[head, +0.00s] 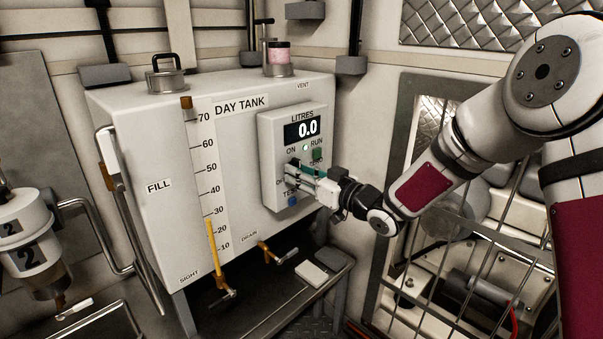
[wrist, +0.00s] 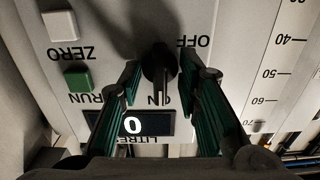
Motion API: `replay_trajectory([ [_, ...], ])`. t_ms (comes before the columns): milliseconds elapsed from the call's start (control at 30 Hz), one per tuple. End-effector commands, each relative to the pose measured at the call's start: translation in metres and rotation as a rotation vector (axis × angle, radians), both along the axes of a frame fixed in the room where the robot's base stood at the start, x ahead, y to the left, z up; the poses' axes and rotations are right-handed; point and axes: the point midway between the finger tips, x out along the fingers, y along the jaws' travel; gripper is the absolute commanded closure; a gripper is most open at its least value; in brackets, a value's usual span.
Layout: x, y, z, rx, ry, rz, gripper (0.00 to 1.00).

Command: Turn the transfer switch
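The transfer switch is a black rotary knob (wrist: 159,62) on the day tank's control panel (head: 266,150), between ON and OFF labels. In the wrist view, which shows the panel upside down, its narrow handle extends toward the ON label. In the head view the knob is small and partly hidden by my gripper. My gripper (head: 297,172) reaches the panel from the right. Its green-padded fingers (wrist: 159,72) are open, one on each side of the knob, with visible gaps between pads and handle.
The white day tank (head: 160,140) has a sight scale. A barred frame (head: 455,240) stands at the right, below my arm.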

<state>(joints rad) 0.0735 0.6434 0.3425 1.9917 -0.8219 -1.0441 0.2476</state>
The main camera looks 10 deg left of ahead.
Motion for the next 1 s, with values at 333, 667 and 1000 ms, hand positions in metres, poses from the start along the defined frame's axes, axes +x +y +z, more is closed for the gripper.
replay_trajectory([
  [333, -0.01, -0.014, 0.0, -0.001, -0.001, -0.003, 0.69],
  [667, -0.05, -0.067, 0.0, -0.001, 0.0, -0.003, 0.69],
  [1000, -0.073, -0.094, 0.0, -0.001, -0.001, 0.0, 0.69],
])
